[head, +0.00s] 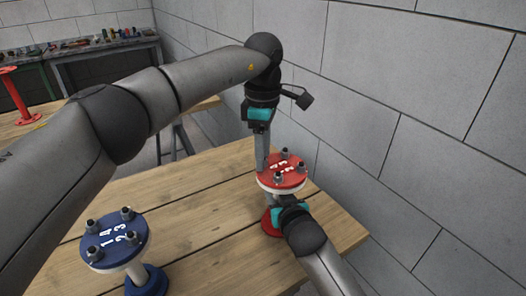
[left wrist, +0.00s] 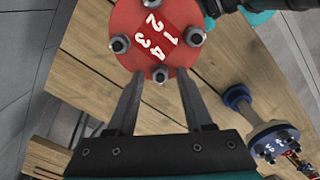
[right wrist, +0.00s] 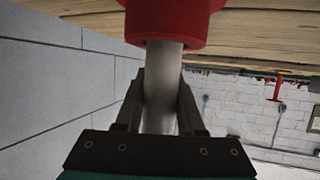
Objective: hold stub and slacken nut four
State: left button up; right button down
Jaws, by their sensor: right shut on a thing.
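The red stub (head: 283,172) stands on the wooden table, a round red flange on a pale pipe above a red base. Its flange (left wrist: 135,20) carries white numbers and a nut beside each. Nut four (left wrist: 160,74) is at the near edge in the left wrist view. My left gripper (head: 262,168) points down at the flange edge; its fingers (left wrist: 158,74) are open, one to each side of nut four's line. Contact cannot be told. My right gripper (head: 278,204) is shut on the stub's pipe (right wrist: 162,85), below a red disc (right wrist: 165,25).
A blue stub (head: 115,242) with numbered nuts stands at the front left of the wooden table (head: 205,200). A block wall (head: 430,130) rises close on the right. A bench with tools (head: 100,48) and another red stub (head: 18,95) are at the back left.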

pick_arm(q)
grip_shut()
jog(key=shift+n, duration=0.4)
jog(key=n, duration=0.5)
pick_arm(e)
jog(key=shift+f, duration=0.1)
pick_arm(q)
jog(key=n, duration=0.6)
jog(key=shift+n, duration=0.4)
jog(key=n, duration=1)
jog(key=shift+n, duration=2.4)
